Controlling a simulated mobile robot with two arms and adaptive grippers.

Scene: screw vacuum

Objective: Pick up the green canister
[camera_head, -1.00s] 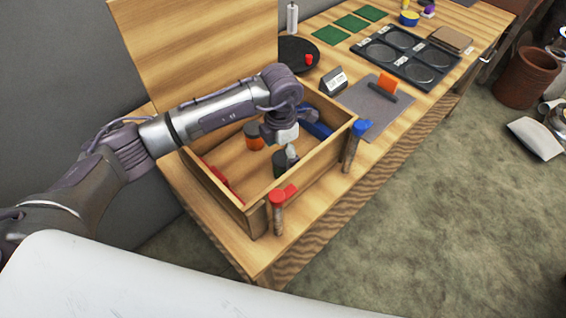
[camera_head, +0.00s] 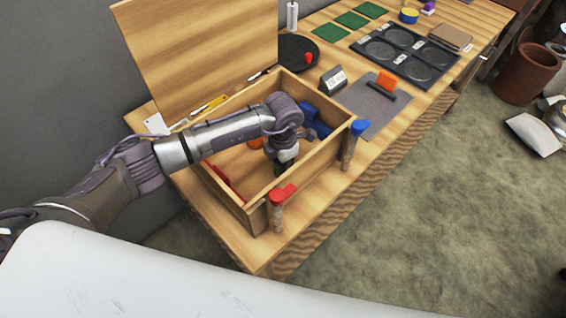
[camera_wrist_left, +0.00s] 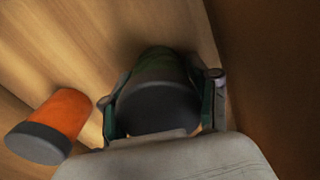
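The green canister (camera_wrist_left: 158,66) has a dark cap facing the camera and stands in the wooden box, close to a side wall. My left gripper (camera_wrist_left: 162,95) is down inside the box, with one finger on each side of the canister. The fingers are spread, and slight gaps seem to show beside the cap; I see no clear grip. In the head view the left gripper (camera_head: 284,160) hides most of the canister. My right gripper is not in view.
The open wooden box (camera_head: 318,163) has walls around the gripper and a raised lid (camera_head: 195,50). Red (camera_head: 284,193) and blue (camera_head: 360,127) handled clamps flank the front wall.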

